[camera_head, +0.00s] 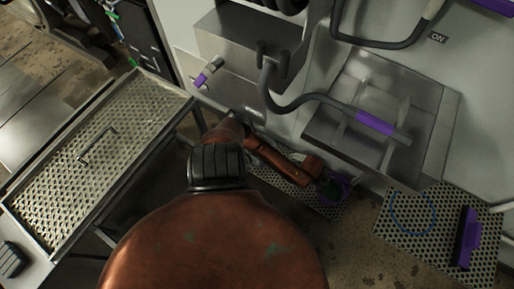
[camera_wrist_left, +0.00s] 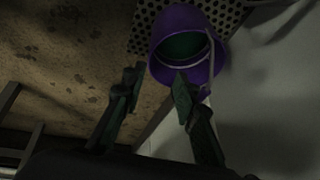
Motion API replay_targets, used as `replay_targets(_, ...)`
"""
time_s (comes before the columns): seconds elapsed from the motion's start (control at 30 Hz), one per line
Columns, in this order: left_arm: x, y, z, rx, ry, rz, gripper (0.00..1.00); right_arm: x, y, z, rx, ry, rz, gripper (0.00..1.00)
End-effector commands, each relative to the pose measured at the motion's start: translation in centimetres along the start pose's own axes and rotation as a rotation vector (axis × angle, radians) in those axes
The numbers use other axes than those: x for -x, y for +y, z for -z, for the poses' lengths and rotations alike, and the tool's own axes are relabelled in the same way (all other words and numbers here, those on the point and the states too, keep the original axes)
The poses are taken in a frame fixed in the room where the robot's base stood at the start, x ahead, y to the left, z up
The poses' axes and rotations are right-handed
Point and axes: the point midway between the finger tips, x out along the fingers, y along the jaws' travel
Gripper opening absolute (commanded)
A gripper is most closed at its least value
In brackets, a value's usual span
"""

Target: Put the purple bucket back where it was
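The purple bucket (camera_wrist_left: 166,38) has a green inside and stands on a perforated plate. Its pale handle (camera_wrist_left: 209,62) hangs at the right of its rim in the left wrist view. My left gripper (camera_wrist_left: 157,78) is open, its two dark fingers apart; the right finger overlaps the near rim in the picture, and I cannot tell whether it touches. In the head view the bucket (camera_head: 343,184) is low by the machine, partly hidden by my left gripper (camera_head: 328,186). My right gripper is not in view.
A steel sink (camera_head: 345,125) juts from the machine above and beside my left forearm, with a purple-gripped hose (camera_head: 375,123) across it. A second perforated plate (camera_head: 400,238) with a blue ring (camera_head: 412,228) and a purple brush-like item (camera_head: 467,238) lies right. A mesh-topped cart (camera_head: 105,150) stands left.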

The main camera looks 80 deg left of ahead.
Motion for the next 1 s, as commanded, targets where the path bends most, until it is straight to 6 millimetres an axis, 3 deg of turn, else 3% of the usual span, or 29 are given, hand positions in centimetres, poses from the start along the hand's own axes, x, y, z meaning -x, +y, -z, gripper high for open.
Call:
replay_targets(0.03, -1.5, 3.1, -3.1, 0.066, -0.022, -0.013, 0.27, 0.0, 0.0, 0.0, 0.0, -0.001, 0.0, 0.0)
replay_targets(0.17, -3.4, 8.7, -11.2, 0.207, -0.101, -0.006, 0.27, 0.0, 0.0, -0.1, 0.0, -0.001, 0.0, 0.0)
replay_targets(0.2, -3.7, 10.7, -14.1, 0.255, -0.136, -0.004, 0.27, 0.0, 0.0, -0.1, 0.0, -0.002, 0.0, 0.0)
replay_targets(0.3, -3.4, 16.1, -21.8, 0.367, -0.238, -0.002, 0.27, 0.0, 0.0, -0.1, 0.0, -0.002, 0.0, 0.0)
replay_targets(0.4, -2.4, 20.9, -27.9, 0.451, -0.33, -0.003, 0.27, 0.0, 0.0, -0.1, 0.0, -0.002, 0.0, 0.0)
replay_targets(0.5, -1.1, 24.7, -32.1, 0.507, -0.402, -0.008, 0.27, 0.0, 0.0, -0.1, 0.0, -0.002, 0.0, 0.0)
replay_targets(0.6, -0.2, 27.2, -34.5, 0.541, -0.446, -0.012, 0.27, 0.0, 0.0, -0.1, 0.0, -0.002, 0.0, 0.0)
replay_targets(0.7, 0.2, 28.2, -35.6, 0.553, -0.465, -0.014, 0.27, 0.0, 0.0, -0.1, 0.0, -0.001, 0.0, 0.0)
replay_targets(1.0, 0.2, 28.3, -35.7, 0.554, -0.467, -0.014, 0.27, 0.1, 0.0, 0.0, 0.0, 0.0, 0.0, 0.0)
